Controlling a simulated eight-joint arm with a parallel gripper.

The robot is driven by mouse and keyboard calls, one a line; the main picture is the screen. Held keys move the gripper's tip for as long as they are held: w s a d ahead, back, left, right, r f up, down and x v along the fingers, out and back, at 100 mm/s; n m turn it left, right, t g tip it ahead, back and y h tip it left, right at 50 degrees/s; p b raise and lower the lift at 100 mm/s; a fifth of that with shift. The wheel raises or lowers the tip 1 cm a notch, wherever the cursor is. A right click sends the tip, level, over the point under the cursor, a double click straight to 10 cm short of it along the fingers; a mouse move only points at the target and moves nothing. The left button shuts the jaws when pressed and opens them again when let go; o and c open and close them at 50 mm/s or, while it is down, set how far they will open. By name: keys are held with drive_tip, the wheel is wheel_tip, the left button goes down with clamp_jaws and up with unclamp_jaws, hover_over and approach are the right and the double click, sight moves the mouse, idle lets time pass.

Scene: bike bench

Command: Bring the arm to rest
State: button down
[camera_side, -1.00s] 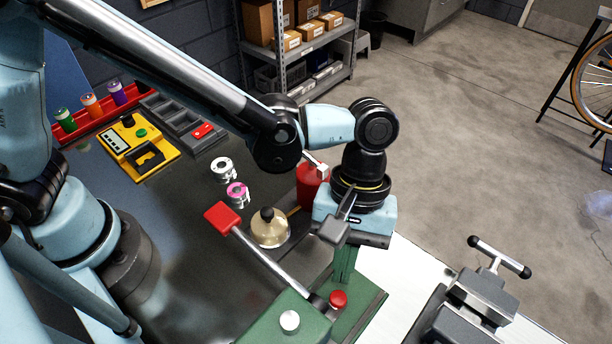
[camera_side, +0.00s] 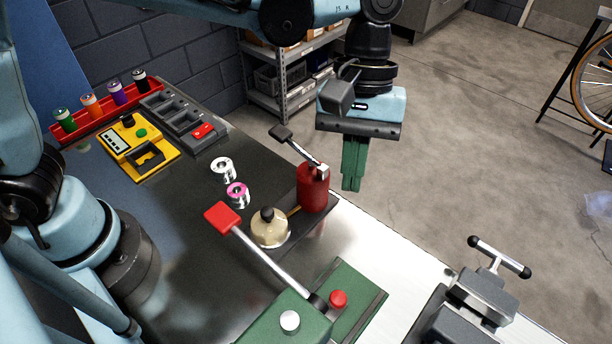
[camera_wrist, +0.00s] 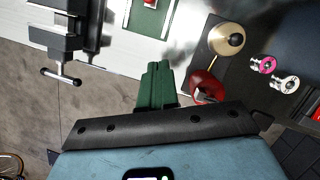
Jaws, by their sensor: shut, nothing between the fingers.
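My gripper (camera_side: 353,165) hangs high in the side view, above and to the right of the red cylinder with a lever (camera_side: 313,190). Its green fingers are together, pointing down, with nothing between them. In the wrist view my gripper (camera_wrist: 157,85) shows its green fingers side by side and shut. My fingers are apart from everything on the bench (camera_side: 150,240). In the wrist view the red cylinder (camera_wrist: 208,84) is partly hidden behind the gripper's black edge.
A brass dome (camera_side: 269,230), a green press with a red-ended lever (camera_side: 290,318) and a grey vise (camera_side: 470,305) stand below. White and pink rings (camera_side: 222,168), a yellow tester (camera_side: 138,150) and a red rack (camera_side: 105,105) are further left. A shelf (camera_side: 285,85) stands behind.

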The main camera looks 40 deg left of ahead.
drive_tip(key=a+t, duration=0.1)
drive_tip(key=a, duration=0.3)
drive_tip(key=w+a+r+m+t, duration=0.1)
drive_tip(key=a+t, duration=0.1)
drive_tip(key=a, duration=0.3)
drive_tip(key=a+m+t, duration=0.1)
drive_tip(key=a+t, duration=0.1)
drive_tip(key=a, duration=0.2)
drive_tip(key=shift+w+a+r, duration=0.3)
drive_tip(key=shift+a+r, duration=0.05)
drive_tip(key=shift+a, duration=0.05)
drive_tip(key=s+a+f+m+t+y, duration=0.1)
drive_tip(key=a+t, duration=0.4)
drive_tip(key=a, duration=0.7)
drive_tip(key=shift+s+a+f+m+y, duration=0.15)
drive_tip(key=shift+s+f+m+y, duration=0.2)
drive_tip(key=shift+s+m+y, duration=0.55)
drive_tip(key=shift+w+h, duration=0.2)
drive_tip(key=shift+h, duration=0.1)
